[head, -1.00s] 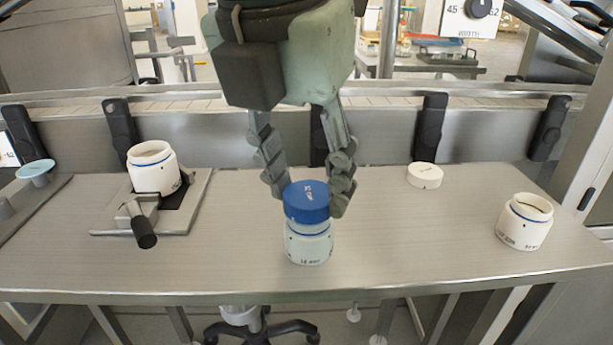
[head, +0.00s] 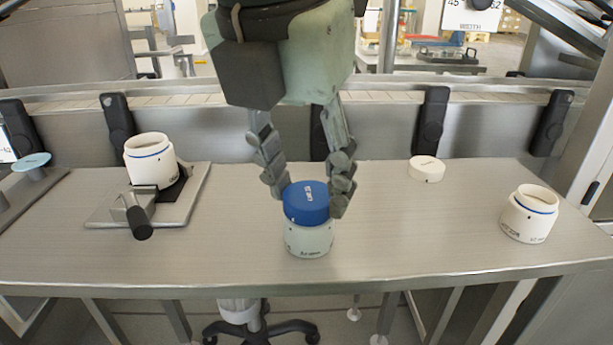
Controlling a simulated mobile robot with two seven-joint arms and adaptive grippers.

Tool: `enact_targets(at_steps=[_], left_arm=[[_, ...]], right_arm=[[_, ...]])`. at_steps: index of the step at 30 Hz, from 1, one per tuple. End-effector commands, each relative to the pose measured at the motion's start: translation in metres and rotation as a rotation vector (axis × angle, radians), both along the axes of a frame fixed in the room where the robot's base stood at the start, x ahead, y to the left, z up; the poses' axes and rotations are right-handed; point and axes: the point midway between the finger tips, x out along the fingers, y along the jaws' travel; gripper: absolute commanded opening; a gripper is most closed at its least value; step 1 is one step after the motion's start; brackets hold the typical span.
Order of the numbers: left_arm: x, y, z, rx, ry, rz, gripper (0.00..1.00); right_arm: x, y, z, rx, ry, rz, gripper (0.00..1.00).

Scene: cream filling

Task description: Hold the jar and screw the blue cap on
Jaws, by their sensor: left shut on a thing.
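My left gripper (head: 306,192) comes down from above, its two fingers closed around the sides of a blue cap (head: 306,203). The cap sits over the top of a white jar (head: 308,240) standing upright mid-table. The cap looks level and close against the jar; its thread and the jar's rim are hidden. No hand grips the jar's body. My right gripper is not in view.
A second white jar (head: 150,163), open, stands at a metal clamp plate (head: 105,208) with a black handle (head: 138,222) on the left. A third open jar (head: 529,214) stands at the right. A white cap (head: 426,169) lies near the back. Table between them is clear.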

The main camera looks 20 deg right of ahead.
Motion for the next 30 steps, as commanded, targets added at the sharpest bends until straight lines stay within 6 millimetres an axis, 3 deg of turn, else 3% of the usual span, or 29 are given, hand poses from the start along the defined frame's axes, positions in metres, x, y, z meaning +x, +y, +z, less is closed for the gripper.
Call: enact_targets(at_steps=[4, 5, 11, 22, 30], left_arm=[[0.000, 0.000, -0.003, 0.000, 0.000, 0.000, 0.30], [0.000, 0.000, -0.002, 0.000, 0.000, 0.000, 0.44], [0.000, 0.000, -0.002, 0.000, 0.000, 0.000, 0.67], [-0.001, 0.001, 0.004, -0.001, -0.002, 0.001, 0.67], [-0.010, 0.011, 0.053, -0.003, -0.004, 0.002, 0.67]], right_arm=[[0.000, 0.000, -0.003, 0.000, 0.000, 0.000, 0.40], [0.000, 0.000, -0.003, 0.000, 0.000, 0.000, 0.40], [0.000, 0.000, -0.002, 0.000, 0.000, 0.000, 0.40], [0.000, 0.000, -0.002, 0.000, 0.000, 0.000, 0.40], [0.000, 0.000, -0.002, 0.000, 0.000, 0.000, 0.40]])
